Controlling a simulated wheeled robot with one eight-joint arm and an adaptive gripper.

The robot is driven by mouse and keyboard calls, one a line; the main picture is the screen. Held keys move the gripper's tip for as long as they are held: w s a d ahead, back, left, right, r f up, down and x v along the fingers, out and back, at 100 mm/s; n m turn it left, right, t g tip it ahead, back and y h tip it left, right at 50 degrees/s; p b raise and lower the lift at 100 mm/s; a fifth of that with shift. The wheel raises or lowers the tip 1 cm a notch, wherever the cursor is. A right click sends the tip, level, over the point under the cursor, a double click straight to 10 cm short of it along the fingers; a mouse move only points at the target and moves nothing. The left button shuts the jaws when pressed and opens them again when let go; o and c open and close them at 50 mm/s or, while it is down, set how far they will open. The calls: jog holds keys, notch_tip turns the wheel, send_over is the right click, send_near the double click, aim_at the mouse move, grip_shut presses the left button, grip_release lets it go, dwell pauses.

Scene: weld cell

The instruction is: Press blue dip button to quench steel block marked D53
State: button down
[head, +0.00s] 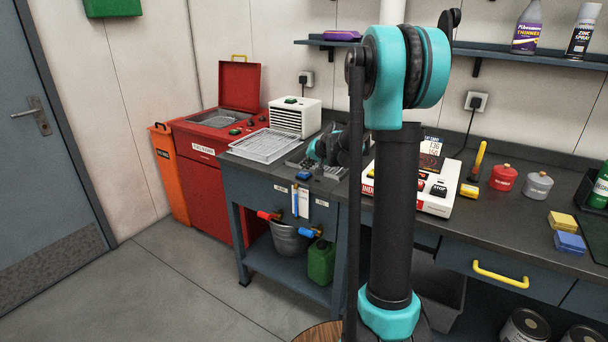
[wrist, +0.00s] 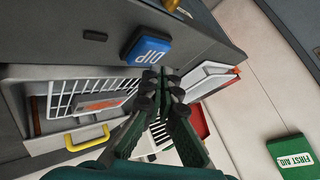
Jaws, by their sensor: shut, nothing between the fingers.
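The blue dip button (head: 303,175) sits at the front edge of the bench in the head view. In the wrist view the button (wrist: 147,47), lettered DIP, is large and just beyond my fingertips. My gripper (wrist: 160,76) is shut and empty, its tips close to the button's lettered edge; whether they touch it I cannot tell. In the head view my gripper (head: 322,150) is over the bench behind the button, partly hidden by my arm. No block marked D53 can be read in either view. A small orange patch shows near a white wire rack (wrist: 85,98) in the wrist view.
A wire tray (head: 265,145) and a white vented box (head: 296,117) stand left of my gripper. A red parts washer (head: 206,148) with a raised lid is further left. A white control box (head: 432,203) with a STOP button stands to the right.

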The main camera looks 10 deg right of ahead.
jog(key=shift+f, duration=0.3)
